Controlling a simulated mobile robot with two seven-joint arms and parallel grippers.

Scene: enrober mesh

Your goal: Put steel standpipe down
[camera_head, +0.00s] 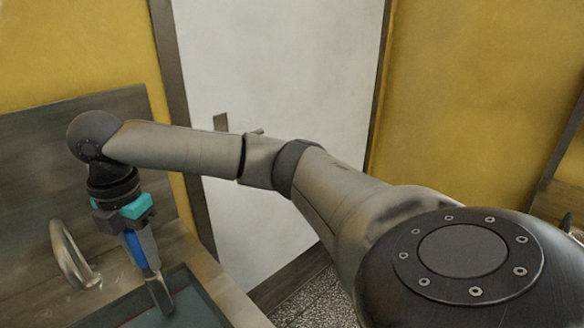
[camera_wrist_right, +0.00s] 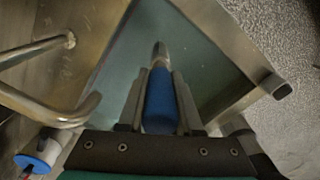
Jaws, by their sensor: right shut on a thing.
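The steel standpipe (camera_head: 160,294) has a blue sleeve and a bare metal lower end. My right gripper (camera_head: 139,246) is shut on it at the blue part and points down over the sink basin (camera_head: 192,303). In the right wrist view the blue sleeve of the standpipe (camera_wrist_right: 160,98) sits between the two fingers of my right gripper (camera_wrist_right: 160,110), and its steel end reaches away over the basin (camera_wrist_right: 196,50). I cannot tell whether the lower end touches the basin floor. My left gripper is not in view.
A curved metal tap (camera_head: 68,255) stands just left of the gripper; it also shows in the wrist view (camera_wrist_right: 45,108). A blue and white round object (camera_wrist_right: 38,152) lies at the lower left there. A white door (camera_head: 280,70) and yellow walls (camera_head: 470,90) are behind.

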